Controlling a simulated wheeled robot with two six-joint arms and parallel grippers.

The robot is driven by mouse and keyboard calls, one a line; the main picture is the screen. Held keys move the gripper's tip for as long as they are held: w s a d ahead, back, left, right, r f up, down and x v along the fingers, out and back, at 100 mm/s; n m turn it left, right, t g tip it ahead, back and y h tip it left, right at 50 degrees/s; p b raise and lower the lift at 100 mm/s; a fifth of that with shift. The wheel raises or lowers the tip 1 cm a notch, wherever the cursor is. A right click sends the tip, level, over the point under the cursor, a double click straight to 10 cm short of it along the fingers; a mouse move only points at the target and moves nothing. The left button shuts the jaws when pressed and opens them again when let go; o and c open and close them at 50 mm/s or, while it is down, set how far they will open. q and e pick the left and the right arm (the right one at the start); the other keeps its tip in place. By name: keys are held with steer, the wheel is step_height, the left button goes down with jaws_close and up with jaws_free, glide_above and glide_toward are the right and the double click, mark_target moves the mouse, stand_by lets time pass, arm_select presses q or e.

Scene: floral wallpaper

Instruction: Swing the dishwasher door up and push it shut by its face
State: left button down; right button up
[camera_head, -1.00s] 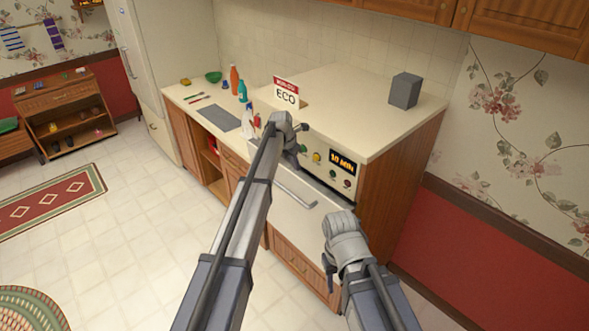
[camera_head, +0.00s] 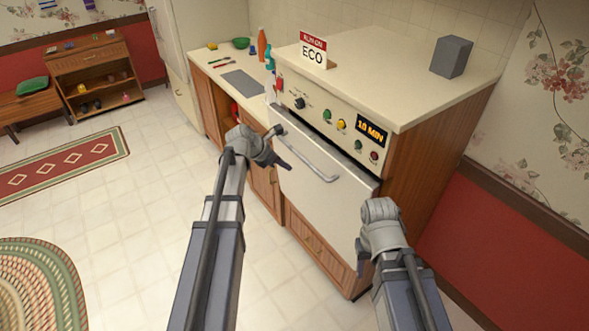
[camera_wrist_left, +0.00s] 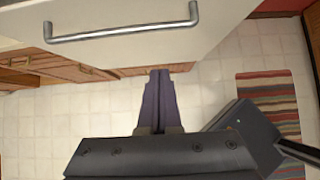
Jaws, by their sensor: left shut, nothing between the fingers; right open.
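The dishwasher door (camera_head: 318,195) is a white panel with a silver bar handle (camera_head: 313,157), under a control panel (camera_head: 329,121) with coloured knobs and a "10 MIN" display. It stands about upright under that panel; I cannot tell whether it is fully flush. The handle also spans the top of the left wrist view (camera_wrist_left: 122,32). My left gripper (camera_head: 287,165) is shut and empty, in front of the door's upper left part; its fingers (camera_wrist_left: 160,82) show together below the handle in the wrist view. My right gripper (camera_head: 361,262) is open and empty, by the door's lower right.
Bottles, a green bowl (camera_head: 241,43) and a grey mat (camera_head: 242,83) are on the lower counter. The tiled floor to the left is clear around the rugs (camera_head: 60,165).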

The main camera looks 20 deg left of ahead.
mark_target(325, 161)
arm_select(q)
steer(key=w+d+r+b+x, duration=0.1)
steer(key=b+x, duration=0.5)
steer(key=x, duration=0.5)
steer(key=shift+w+d, duration=0.2)
steer(key=shift+w, duration=0.3)
steer(key=shift+r, duration=0.15)
steer(key=w+d, duration=0.1)
steer(key=w+d+r+p, duration=0.1)
steer(key=w, duration=0.1)
steer(key=w+d, duration=0.1)
steer(key=shift+w+d+r, duration=0.25)
steer(key=shift+w+r, duration=0.1)
steer(key=shift+w, duration=0.05)
steer(key=shift+w+d+r, duration=0.1)
steer(key=shift+w+d, duration=0.05)
steer(key=shift+d, duration=0.05)
